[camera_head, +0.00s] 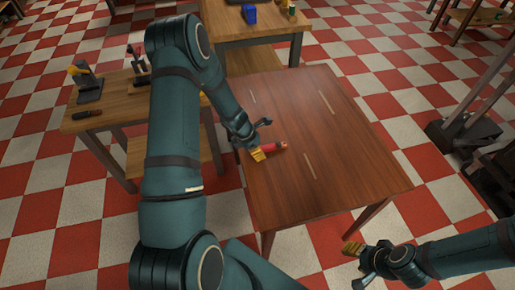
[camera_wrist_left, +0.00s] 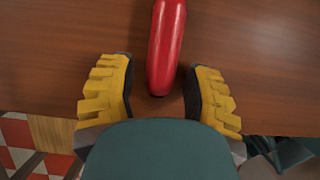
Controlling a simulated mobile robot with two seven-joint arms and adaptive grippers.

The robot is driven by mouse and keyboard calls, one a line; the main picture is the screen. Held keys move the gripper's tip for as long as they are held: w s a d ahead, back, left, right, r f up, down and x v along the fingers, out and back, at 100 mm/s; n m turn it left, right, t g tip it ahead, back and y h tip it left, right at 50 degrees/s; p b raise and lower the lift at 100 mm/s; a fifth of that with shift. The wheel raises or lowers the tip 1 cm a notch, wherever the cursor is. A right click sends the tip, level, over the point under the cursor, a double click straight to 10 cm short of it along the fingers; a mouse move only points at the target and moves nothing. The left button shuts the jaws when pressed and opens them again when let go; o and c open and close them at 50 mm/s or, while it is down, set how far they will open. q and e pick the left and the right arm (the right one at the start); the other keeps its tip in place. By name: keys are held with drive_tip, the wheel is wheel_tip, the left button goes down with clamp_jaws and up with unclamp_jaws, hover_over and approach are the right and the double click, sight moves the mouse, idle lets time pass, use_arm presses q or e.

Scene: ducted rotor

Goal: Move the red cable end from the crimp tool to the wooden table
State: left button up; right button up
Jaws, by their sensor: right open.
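The red cable end (camera_head: 274,147) lies on the reddish-brown wooden table (camera_head: 330,150), near its left edge. In the left wrist view it is a smooth red rod (camera_wrist_left: 166,40) on the wood, its near end between my yellow fingertips. My left gripper (camera_head: 259,154) is low over the table at the cable end. Its fingers (camera_wrist_left: 158,78) are apart, with gaps visible on both sides of the rod. My right gripper (camera_head: 358,262) is open and empty, off the table's front right corner. I cannot tell which item is the crimp tool.
A lighter wooden bench (camera_head: 115,105) at left holds a stand with a yellow top (camera_head: 86,83), a black upright tool (camera_head: 139,66) and a dark-handled tool (camera_head: 87,114). Another bench (camera_head: 255,28) behind holds a blue object (camera_head: 250,14). Most of the reddish-brown table is clear.

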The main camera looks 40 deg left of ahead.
use_arm(q)
drive_tip(key=shift+r, duration=0.15)
drive_tip(key=shift+s+a+r, duration=0.1)
drive_tip(key=shift+r, duration=0.2)
drive_tip(key=p+v, duration=0.4)
drive_tip(key=v, duration=0.7)
drive_tip(key=s+d+f+m, duration=0.2)
drive_tip(key=d+m, duration=0.2)
drive_tip(key=s+d+f+m+g, duration=0.1)
drive_tip(key=s+d+m, duration=0.1)
drive_tip(key=d+m, duration=0.2)
drive_tip(key=s+d+f+m+g, duration=0.1)
drive_tip(key=s+d+f+m, duration=0.1)
drive_tip(key=d+m, duration=0.3)
drive_tip(key=shift+d+f, duration=0.35)
drive_tip(key=shift+d, duration=0.3)
drive_tip(key=s+d+m, duration=0.3)
drive_tip(key=d+m, duration=0.3)
drive_tip(key=s+d+m+h, duration=0.1)
drive_tip(key=s+d+m, duration=0.2)
drive_tip(key=d+m, duration=0.4)
drive_tip(key=shift+s, duration=0.3)
drive_tip(key=shift+f, duration=0.15)
